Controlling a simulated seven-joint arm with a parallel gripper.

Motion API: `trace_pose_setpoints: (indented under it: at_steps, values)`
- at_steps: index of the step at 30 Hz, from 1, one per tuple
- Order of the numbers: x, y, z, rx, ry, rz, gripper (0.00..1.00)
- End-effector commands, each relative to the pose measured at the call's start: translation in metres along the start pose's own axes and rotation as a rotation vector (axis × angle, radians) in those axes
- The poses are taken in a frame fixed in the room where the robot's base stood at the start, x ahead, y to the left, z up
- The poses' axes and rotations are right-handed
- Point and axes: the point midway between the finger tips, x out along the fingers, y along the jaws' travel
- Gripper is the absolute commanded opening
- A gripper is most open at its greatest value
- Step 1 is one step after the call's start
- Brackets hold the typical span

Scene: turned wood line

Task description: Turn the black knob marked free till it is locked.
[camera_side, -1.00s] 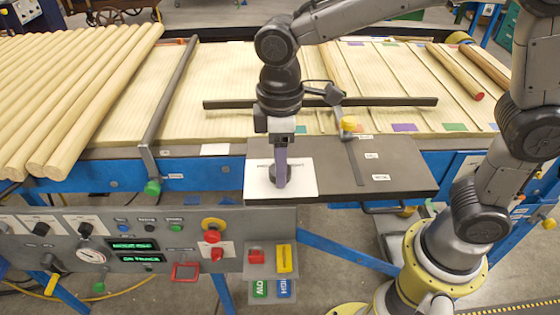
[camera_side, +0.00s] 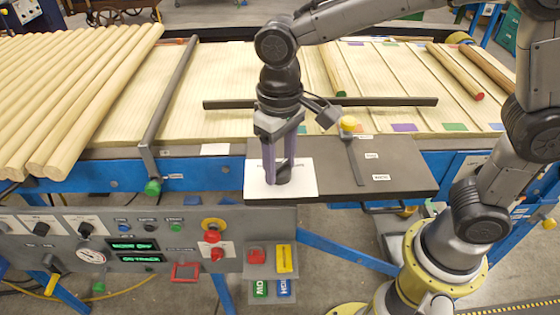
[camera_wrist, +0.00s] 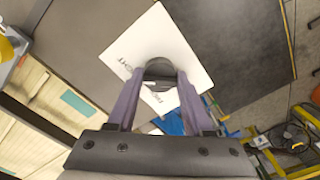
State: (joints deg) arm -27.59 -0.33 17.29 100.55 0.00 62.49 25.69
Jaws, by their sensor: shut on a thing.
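The black knob (camera_side: 284,172) sits on a white plate (camera_side: 308,188) on the dark grey top. In the wrist view, the knob (camera_wrist: 160,72) stands between my fingertips, with the white plate (camera_wrist: 188,55) around it. Lettering on the plate shows in part, some of it hidden by my fingers, and I cannot read it all. My gripper (camera_side: 280,180) points straight down and is shut on the knob, one purple finger on each side; it also shows in the wrist view (camera_wrist: 160,80). Which mark the knob points at cannot be told.
A dark bar with a yellow knob (camera_side: 348,123) stands on the grey top to the right. A control panel (camera_side: 185,225) with lit displays hangs in front. Long wooden rods (camera_side: 85,95) lie at the left.

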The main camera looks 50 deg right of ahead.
Motion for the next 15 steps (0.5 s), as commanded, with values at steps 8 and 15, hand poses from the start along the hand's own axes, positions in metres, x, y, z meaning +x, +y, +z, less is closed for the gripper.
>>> trace_pose_setpoints:
  at_steps: [8, 15]
  values:
    - [0.0002, 0.0001, 0.0003, 0.047, -0.001, 0.001, 0.0]
    - [0.0002, 0.0001, 0.0003, 0.051, -0.001, 0.0, 0.0]
